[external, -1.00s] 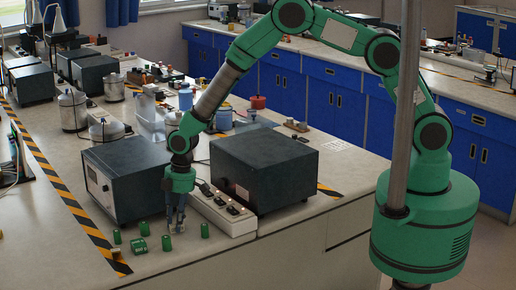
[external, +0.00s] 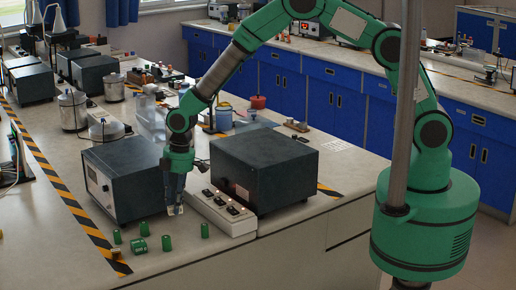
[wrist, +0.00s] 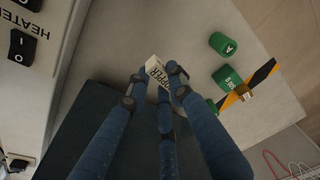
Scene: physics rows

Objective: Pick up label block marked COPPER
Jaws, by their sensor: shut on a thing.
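A small cream label block (wrist: 157,72) is held at the tips of my gripper (wrist: 160,80) in the wrist view. The letters "PPER" show on it; the start of the word is hidden by a finger. In the external view my gripper (external: 175,206) points down, shut on the block (external: 179,210), which shows as a pale spot. The block appears a little above the bench, between the left dark instrument and the switch strip.
Several green cylinders (external: 167,243) stand at the bench's front; one marked A (wrist: 222,43) shows in the wrist view. Dark instrument boxes (external: 262,172) (external: 126,180) flank my gripper. A white switch strip (external: 222,214) is close on its right. Striped tape (external: 95,235) runs at left.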

